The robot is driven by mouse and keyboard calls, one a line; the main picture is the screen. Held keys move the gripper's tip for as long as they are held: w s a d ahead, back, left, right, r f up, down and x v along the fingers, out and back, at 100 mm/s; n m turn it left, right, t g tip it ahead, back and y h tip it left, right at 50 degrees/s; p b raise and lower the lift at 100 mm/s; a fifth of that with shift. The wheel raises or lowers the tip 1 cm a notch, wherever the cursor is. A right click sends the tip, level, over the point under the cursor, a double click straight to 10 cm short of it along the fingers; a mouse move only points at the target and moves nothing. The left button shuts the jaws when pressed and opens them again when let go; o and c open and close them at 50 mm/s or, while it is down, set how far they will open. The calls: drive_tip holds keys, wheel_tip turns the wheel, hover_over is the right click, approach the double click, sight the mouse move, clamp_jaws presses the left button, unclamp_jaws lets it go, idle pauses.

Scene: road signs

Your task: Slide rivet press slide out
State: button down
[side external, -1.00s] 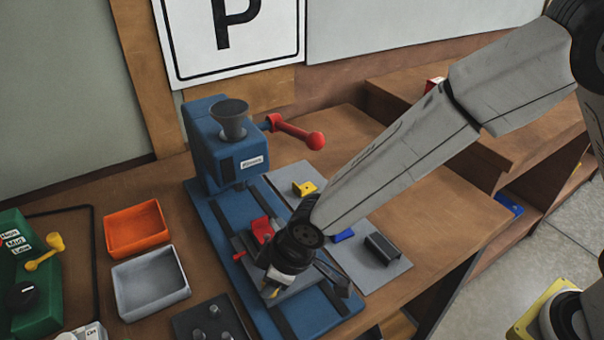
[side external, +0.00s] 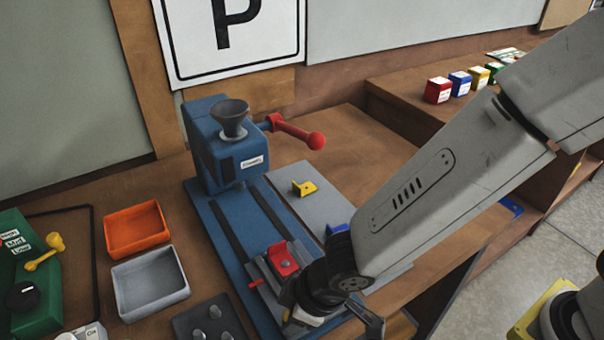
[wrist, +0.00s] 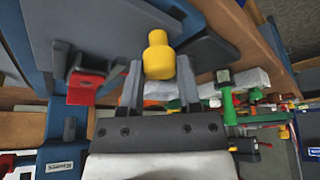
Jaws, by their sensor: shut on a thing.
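The blue rivet press (side external: 225,150) stands on the bench, with its base and two dark rails running toward the front. Its grey slide (side external: 262,270) bears a red clamp block (side external: 284,260) and sits near the front end of the base, clear of the press head. The red clamp also shows in the wrist view (wrist: 85,88). My gripper (wrist: 160,78) is shut on the slide's yellow knob (wrist: 158,55), with one finger on each side. In the side view my wrist hides most of the knob and the slide's front edge.
A grey plate (side external: 300,205) with a yellow bracket (side external: 304,188) lies right of the press. An orange tray (side external: 137,228) and a grey tray (side external: 150,283) stand to the left. The red press lever (side external: 297,132) sticks out rightward. The bench's front edge is close to my arm.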

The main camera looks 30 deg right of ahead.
drive_tip(key=shift+s, duration=0.25)
drive_tip(key=shift+c, duration=2.2)
unclamp_jaws()
drive_tip(key=shift+o, duration=0.8)
drive_tip(key=shift+r, duration=0.15)
drive_tip(key=v, duration=0.7)
drive_tip(key=shift+r, duration=0.2)
drive_tip(key=shift+s+d, duration=0.1)
